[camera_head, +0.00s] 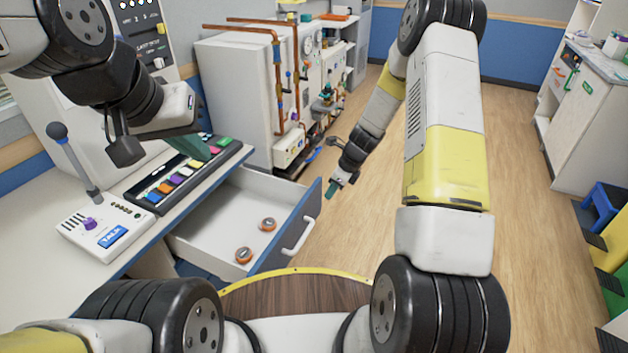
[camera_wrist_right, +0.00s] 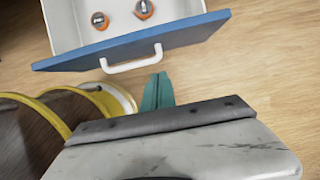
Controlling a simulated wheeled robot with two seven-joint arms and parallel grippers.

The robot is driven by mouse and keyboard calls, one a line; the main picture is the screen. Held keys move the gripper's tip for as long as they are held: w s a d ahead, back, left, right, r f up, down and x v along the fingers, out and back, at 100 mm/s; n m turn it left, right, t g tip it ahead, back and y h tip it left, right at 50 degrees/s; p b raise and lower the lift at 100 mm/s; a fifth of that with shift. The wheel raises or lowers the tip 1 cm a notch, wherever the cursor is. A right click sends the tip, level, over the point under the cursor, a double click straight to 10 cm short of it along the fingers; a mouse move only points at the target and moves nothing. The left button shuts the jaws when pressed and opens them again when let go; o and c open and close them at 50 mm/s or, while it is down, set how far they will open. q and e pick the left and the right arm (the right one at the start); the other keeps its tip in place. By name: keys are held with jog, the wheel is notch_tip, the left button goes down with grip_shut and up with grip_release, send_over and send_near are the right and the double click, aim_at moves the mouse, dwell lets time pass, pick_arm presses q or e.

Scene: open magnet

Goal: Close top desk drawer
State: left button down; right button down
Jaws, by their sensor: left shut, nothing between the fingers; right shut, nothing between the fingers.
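The top desk drawer (camera_head: 222,215) is pulled out from the desk (camera_head: 150,215). It has a blue front (camera_head: 306,212) and a white handle (camera_head: 298,238). Two small round orange-rimmed items (camera_head: 267,224) lie inside. My right gripper (camera_head: 331,192) is shut and empty, to the right of the drawer front. In the right wrist view, its teal fingertips (camera_wrist_right: 157,90) are just outside the drawer front (camera_wrist_right: 135,42), close to the right end of the handle (camera_wrist_right: 132,62); I cannot tell whether they touch. My left gripper (camera_head: 208,150) is shut and empty above the desk, over the coloured-button keyboard.
A coloured-button keyboard (camera_head: 180,185) and a white talk box (camera_head: 104,228) with a microphone (camera_head: 75,160) stand on the desk. A white cabinet with copper pipes (camera_head: 240,90) is behind. The wooden floor (camera_head: 350,235) right of the drawer is clear.

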aim_at(310, 204)
jog(key=w+a+f, duration=0.1)
jog(key=a+f, duration=0.1)
jog(key=f, duration=0.1)
jog(key=w+a+f, duration=0.1)
jog(key=a+f, duration=0.1)
jog(key=w+a+f, duration=0.1)
jog(key=a+f, duration=0.1)
jog(key=f, duration=0.1)
jog(key=shift+w+a+f, duration=0.1)
jog(key=shift+w+f, duration=0.15)
jog(key=shift+f, duration=0.05)
jog(key=shift+w+a, duration=0.1)
jog(key=shift+a, duration=0.05)
